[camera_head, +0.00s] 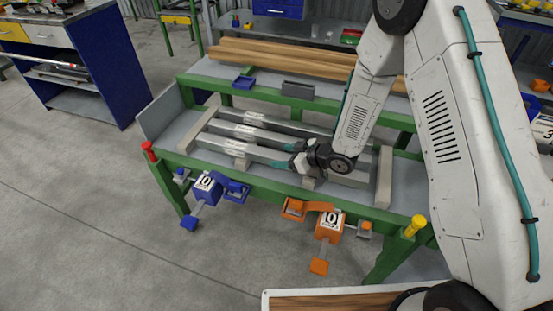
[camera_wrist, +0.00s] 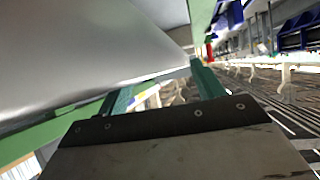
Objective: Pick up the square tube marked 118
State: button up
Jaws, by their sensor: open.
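Several grey square tubes lie side by side on the runout table (camera_head: 375,208). Three show white labels: the back tube (camera_head: 262,118), the middle tube (camera_head: 268,134) and the front tube (camera_head: 262,154). The label print is too small to read, so I cannot tell which is marked 118. My gripper (camera_head: 284,164) is open at the front tube, around the middle of the table; my arm hides part of the tubes to the right. In the wrist view, my gripper's two teal fingers (camera_wrist: 163,90) stand apart, and a large pale grey surface (camera_wrist: 85,45) fills the upper left, close by.
Pale bearers (camera_head: 383,178) cross the table at the tubes' ends. A blue device (camera_head: 207,186) and an orange device (camera_head: 328,226) hang on the front edge, with red (camera_head: 149,151) and yellow (camera_head: 415,224) posts at the corners. Wooden planks (camera_head: 285,59) lie behind.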

jog(key=shift+w+a+f, duration=0.25)
jog(key=shift+a, duration=0.1)
grip_shut()
jog(key=shift+r, duration=0.15)
